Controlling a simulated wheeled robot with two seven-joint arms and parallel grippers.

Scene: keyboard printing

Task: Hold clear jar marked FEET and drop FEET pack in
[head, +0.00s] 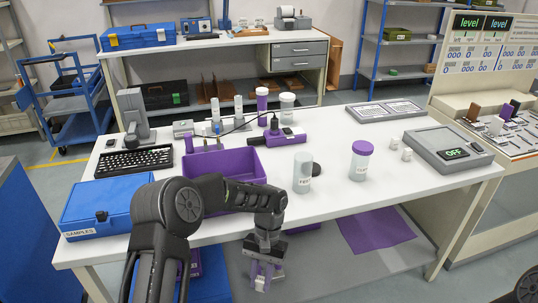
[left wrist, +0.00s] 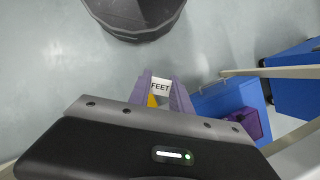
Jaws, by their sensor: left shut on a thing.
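A clear jar (head: 302,173) stands upright near the front edge of the white table, with a label that seems to read FEET, partly legible. My left gripper (head: 263,272) hangs low in front of the table, below its top, and is shut on a small pack. In the left wrist view the pack (left wrist: 160,86) shows a white label reading FEET and a bit of yellow between the purple fingers (left wrist: 162,95). The pack is apart from the jar, lower and to its left. My right gripper is not in view.
A purple-lidded jar (head: 361,161) stands right of the clear jar, with small white pieces (head: 400,149) beyond. A purple bin (head: 228,163), blue SAMPLES case (head: 105,208) and keyboard (head: 134,162) fill the left. A scale reading OFF (head: 447,150) is at right.

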